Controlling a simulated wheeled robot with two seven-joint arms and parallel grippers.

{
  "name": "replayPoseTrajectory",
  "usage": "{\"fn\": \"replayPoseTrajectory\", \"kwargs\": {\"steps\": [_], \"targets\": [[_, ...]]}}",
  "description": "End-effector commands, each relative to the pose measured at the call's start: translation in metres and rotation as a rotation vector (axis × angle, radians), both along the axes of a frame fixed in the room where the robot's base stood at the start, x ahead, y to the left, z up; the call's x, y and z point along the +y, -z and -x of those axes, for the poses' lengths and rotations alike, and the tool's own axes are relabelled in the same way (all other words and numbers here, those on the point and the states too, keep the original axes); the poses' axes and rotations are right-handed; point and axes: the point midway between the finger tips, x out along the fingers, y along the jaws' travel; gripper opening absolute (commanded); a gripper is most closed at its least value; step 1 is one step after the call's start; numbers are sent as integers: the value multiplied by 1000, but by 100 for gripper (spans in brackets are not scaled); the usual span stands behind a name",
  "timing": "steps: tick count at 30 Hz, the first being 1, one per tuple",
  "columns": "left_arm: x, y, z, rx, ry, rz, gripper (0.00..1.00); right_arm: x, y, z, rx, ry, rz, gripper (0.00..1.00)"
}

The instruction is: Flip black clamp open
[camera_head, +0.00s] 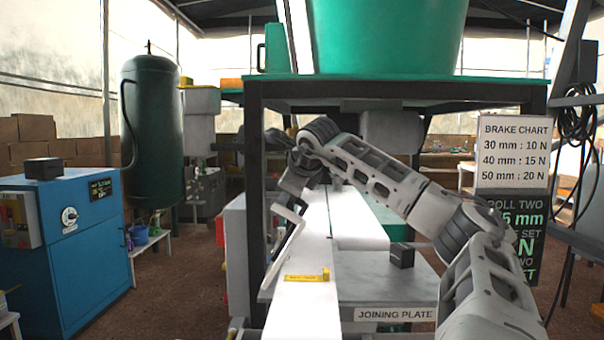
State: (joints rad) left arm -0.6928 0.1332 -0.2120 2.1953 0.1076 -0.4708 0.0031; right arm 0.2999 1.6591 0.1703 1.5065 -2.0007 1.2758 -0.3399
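One arm of mine reaches in from the lower right. Its wrist and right gripper (300,178) are at the front of the green-topped machine, above the white paper strip. The fingers are small and partly hidden by the wrist, so I cannot tell whether they are open or shut. A dark part (277,139) shows just left of the wrist; I cannot tell whether it is the black clamp. A small black block (402,255) sits on the joining plate (375,288). My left gripper is not in view.
The white paper strip (305,305) runs down the middle, with a yellow marker (307,276) lying across it. The machine's dark posts (254,190) stand close by. A brake chart sign (513,150) is at the right.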

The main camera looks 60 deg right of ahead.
Motion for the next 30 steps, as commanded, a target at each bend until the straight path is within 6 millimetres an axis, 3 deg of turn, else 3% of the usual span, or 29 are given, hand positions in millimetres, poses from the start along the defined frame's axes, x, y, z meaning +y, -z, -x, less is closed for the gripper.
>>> {"fn": "replayPoseTrajectory", "kwargs": {"steps": [3, 15, 30], "targets": [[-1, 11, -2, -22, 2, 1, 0, 15, -15, 19, -8, -1, 6, 34], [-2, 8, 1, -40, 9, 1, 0, 56, -72, 72, -1, 1, 4, 34], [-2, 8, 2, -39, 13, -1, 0, 64, -82, 82, 1, 0, 2, 34]]}}
